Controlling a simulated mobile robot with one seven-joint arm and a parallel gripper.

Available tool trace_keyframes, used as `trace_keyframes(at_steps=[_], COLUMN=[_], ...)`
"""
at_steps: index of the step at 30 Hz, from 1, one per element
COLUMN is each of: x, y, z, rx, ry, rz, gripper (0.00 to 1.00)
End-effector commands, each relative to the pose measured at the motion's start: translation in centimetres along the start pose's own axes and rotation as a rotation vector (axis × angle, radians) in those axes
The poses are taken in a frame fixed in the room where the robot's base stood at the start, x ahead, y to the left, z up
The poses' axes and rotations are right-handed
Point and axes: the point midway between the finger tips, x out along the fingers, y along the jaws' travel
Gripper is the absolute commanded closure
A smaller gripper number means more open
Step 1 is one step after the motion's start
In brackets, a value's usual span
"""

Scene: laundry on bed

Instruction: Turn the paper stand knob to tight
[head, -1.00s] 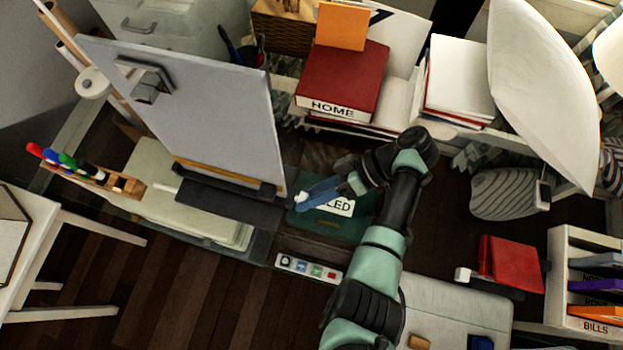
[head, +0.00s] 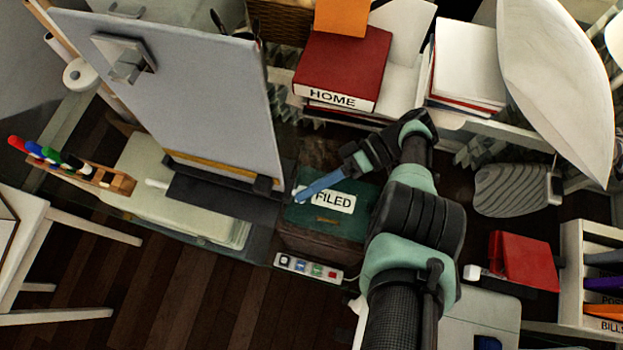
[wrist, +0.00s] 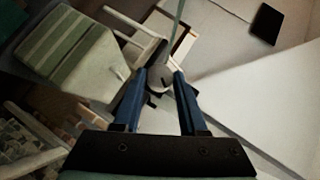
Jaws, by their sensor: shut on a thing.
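The paper stand (head: 190,85) is a tilted pale grey board with a metal clip at its top and a dark ledge along its bottom, at the left of the head view. My gripper (head: 299,197) reaches from the right to the lower right edge of the stand. In the wrist view, the two blue fingers of my gripper (wrist: 155,85) close around a small grey rounded piece (wrist: 160,76), which looks like the stand's knob. The fingers partly hide it, and its turn position cannot be read. In the head view the knob is too small to make out.
A green box labelled FILED (head: 330,200) lies under my gripper. A power strip (head: 308,268) is in front of it. A red box (head: 522,260) is at the right.

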Motion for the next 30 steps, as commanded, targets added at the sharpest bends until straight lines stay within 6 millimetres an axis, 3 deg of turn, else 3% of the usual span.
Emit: trace_keyframes(at_steps=[15, 16, 21, 30], x=[0.05, 0.05, 0.04, 0.05], y=[0.00, 0.00, -0.01, 0.08], z=[0.09, 0.09, 0.08, 0.08], rx=[0.013, 0.013, 0.013, 0.012], ry=[-0.001, -0.001, -0.001, -0.001], rz=[-0.009, -0.009, -0.009, -0.006], gripper=[1.00, 0.57, 0.29, 0.29])
